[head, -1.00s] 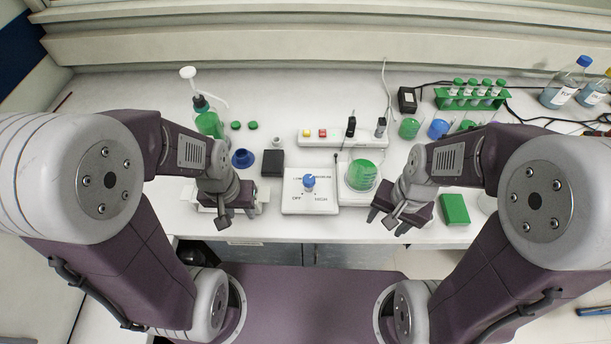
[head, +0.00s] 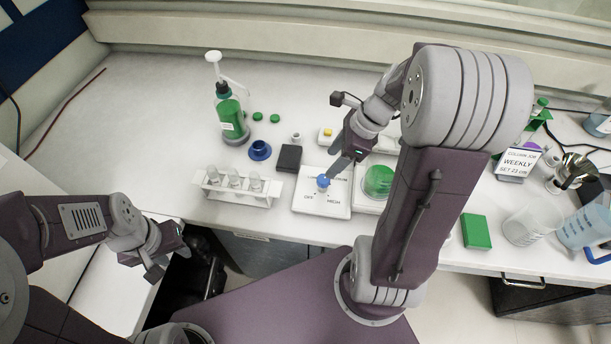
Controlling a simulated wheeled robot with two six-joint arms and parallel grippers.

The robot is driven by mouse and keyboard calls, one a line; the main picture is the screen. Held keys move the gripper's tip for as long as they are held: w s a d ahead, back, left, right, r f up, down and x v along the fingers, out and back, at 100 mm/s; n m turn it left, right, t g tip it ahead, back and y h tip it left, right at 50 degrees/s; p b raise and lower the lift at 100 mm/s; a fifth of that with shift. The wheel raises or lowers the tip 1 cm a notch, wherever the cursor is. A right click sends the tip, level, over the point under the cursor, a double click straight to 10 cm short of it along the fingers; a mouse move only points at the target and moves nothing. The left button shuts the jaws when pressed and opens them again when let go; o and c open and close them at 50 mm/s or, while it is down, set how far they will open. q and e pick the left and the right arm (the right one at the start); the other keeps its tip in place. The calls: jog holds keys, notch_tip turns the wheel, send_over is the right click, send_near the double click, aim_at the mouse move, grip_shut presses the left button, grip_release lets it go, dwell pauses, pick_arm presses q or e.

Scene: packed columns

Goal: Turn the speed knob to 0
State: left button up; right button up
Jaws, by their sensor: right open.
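The blue speed knob (head: 322,181) sits on top of a white control box (head: 307,203) near the bench's front edge. Which way the knob points is too small to tell. My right gripper (head: 338,166) is open, reaching down from above right, with its fingertips right beside or above the knob. I cannot tell if they touch it. My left gripper (head: 142,267) looks open and empty, off the bench's front edge at lower left.
A white rack of tubes (head: 237,195) and a black block (head: 289,158) stand left of the control box. A beaker of green liquid (head: 378,181) stands close on its right. A green pump bottle (head: 231,113) is at the back left.

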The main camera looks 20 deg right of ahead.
aim_at(324, 179)
jog(key=shift+m, duration=0.3)
jog(key=x, duration=0.3)
jog(key=d+b+x, duration=0.1)
jog(key=x, duration=0.4)
jog(key=shift+s+d+f+b, duration=0.2)
jog(key=shift+f+b, duration=0.2)
jog(key=shift+f, duration=0.35)
grip_shut()
